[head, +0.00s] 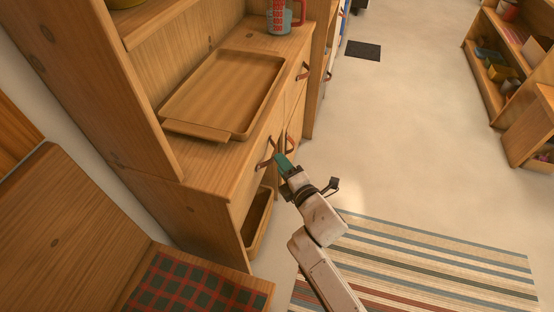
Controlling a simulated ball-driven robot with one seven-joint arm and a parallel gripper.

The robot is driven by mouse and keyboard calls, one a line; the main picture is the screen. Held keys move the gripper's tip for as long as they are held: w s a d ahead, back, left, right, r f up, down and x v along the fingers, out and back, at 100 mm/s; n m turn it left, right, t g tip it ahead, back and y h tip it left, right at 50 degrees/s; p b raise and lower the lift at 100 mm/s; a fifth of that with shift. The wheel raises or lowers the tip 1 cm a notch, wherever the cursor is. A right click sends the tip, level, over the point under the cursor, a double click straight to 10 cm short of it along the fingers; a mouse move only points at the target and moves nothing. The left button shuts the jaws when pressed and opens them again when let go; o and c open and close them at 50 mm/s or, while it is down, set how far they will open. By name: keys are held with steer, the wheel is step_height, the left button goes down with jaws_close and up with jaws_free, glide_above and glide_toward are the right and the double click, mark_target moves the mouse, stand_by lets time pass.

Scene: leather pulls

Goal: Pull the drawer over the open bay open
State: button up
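The wooden cabinet (205,205) stands at the left, seen from above. The open bay at its near end holds a wooden bin (259,224). Above this bay is a drawer front (256,180) with a brown leather pull (265,164). The drawer looks closed. My gripper (281,158), with teal fingers, is right at the cabinet front, beside the pull. The fingers are small and overlap the pull's area, so I cannot tell whether they touch it or how far apart they are.
Another leather pull (290,143) is just beyond my gripper, and one more (303,71) farther along. A wooden tray (225,92) and a red-and-teal cup (280,18) sit on the cabinet top. A bench with a plaid cushion (185,290) is near left. The floor right of the cabinet is clear, with a striped rug (430,262).

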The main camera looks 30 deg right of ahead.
steer(key=shift+w+f+b, duration=0.15)
steer(key=shift+w+b, duration=0.1)
steer(key=shift+w, duration=0.8)
steer(key=shift+w+f+b, duration=0.15)
steer(key=shift+w+b, duration=0.1)
steer(key=shift+w, duration=0.75)
jaws_close()
